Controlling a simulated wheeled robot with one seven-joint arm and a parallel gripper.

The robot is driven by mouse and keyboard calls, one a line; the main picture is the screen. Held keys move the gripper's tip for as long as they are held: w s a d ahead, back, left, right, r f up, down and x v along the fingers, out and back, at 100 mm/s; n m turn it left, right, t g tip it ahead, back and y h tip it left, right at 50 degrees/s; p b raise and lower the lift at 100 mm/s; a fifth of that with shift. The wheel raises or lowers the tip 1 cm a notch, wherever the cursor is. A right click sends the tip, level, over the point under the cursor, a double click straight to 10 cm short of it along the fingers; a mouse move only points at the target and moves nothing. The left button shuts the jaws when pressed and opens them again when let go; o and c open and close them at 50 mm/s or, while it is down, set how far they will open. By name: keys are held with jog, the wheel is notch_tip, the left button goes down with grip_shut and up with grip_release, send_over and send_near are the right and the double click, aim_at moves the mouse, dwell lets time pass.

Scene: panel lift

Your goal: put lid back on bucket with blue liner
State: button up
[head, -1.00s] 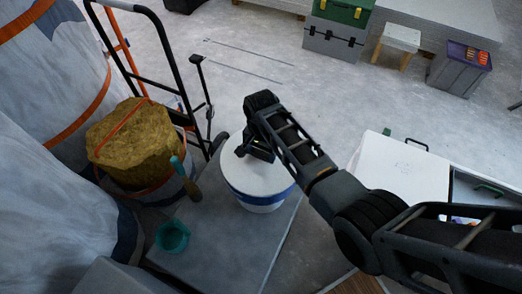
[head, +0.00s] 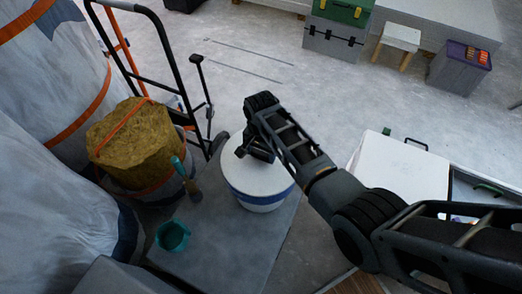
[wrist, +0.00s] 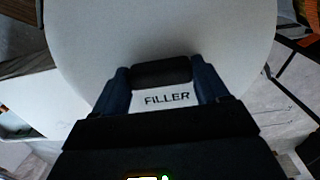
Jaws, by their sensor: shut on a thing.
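A white bucket (head: 262,207) with a blue band stands on the grey platform in the head view. The round white lid (head: 262,182) lies at its top, and I see no clear gap between them, though the arm hides the far side. My gripper (head: 258,153) is over the lid's upper part. In the wrist view my gripper (wrist: 162,85) is shut on the lid's dark handle (wrist: 161,73). The lid (wrist: 160,30) fills much of that view, with the word FILLER between the fingers.
A teal cup (head: 172,236) and a teal-handled brush (head: 186,180) are left of the bucket. A yellow-brown bale (head: 135,143) and a black hand truck (head: 150,20) stand further left. A white-topped case (head: 402,172) is at right.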

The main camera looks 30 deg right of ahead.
jog(key=o, duration=1.1)
jog(key=shift+r+p, duration=3.45)
jog(key=shift+r, duration=0.1)
jog(key=shift+c, duration=0.4)
grip_shut()
